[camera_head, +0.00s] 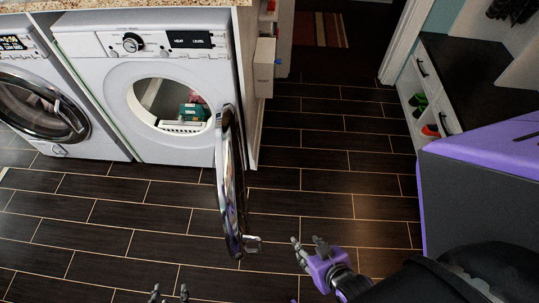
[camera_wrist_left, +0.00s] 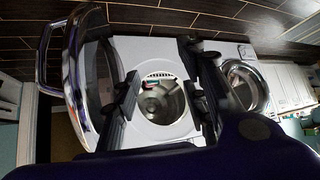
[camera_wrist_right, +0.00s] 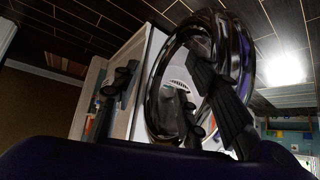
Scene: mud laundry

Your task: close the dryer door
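The dryer (camera_head: 155,75) is the white front-loading machine with a dial and an open round drum hole. Its chrome-rimmed round door (camera_head: 229,180) stands wide open, swung out toward me and seen nearly edge-on. The door also shows in the left wrist view (camera_wrist_left: 78,75) and the right wrist view (camera_wrist_right: 165,85). My right gripper (camera_head: 307,245) is open and empty, just right of the door's outer edge and apart from it. My left gripper (camera_head: 168,293) is open and empty at the bottom edge, left of the door; its fingers also show in the left wrist view (camera_wrist_left: 160,85).
A washer (camera_head: 35,95) with a closed round door stands left of the dryer. A green and red item (camera_head: 193,112) lies inside the drum. A bench with shoe cubbies (camera_head: 440,90) stands at the right. The dark tiled floor around the door is clear.

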